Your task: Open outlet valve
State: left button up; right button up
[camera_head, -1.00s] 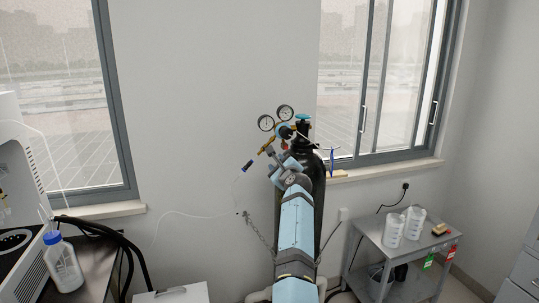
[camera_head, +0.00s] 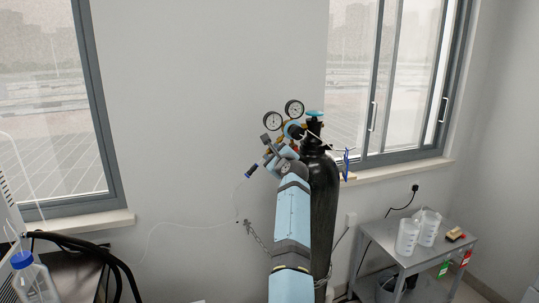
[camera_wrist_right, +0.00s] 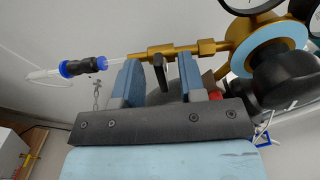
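A black gas cylinder (camera_head: 322,193) stands upright against the wall with a teal top knob (camera_head: 315,113). Its brass regulator carries two round gauges (camera_head: 273,120). In the right wrist view, the brass outlet pipe (camera_wrist_right: 172,51) runs left from the regulator body to a blue-and-black hose connector (camera_wrist_right: 82,67). A small black valve handle (camera_wrist_right: 160,72) hangs below the pipe. My right gripper (camera_wrist_right: 157,78) is open, with one blue-grey finger on each side of this handle and visible gaps to both. In the head view the right gripper (camera_head: 276,151) partly hides the outlet. My left gripper is not in view.
A chain (camera_head: 257,235) runs from the wall toward the cylinder. A grey cart (camera_head: 434,251) with white beakers (camera_head: 408,237) stands at right. A blue-capped bottle (camera_head: 33,278) is at lower left. A thin tube hangs from the hose connector.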

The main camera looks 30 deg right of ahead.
jog(key=shift+s+r, duration=0.1)
grip_shut()
jog(key=shift+n+p, duration=3.3)
jog(key=shift+n, duration=5.5)
jog(key=shift+r, duration=0.1)
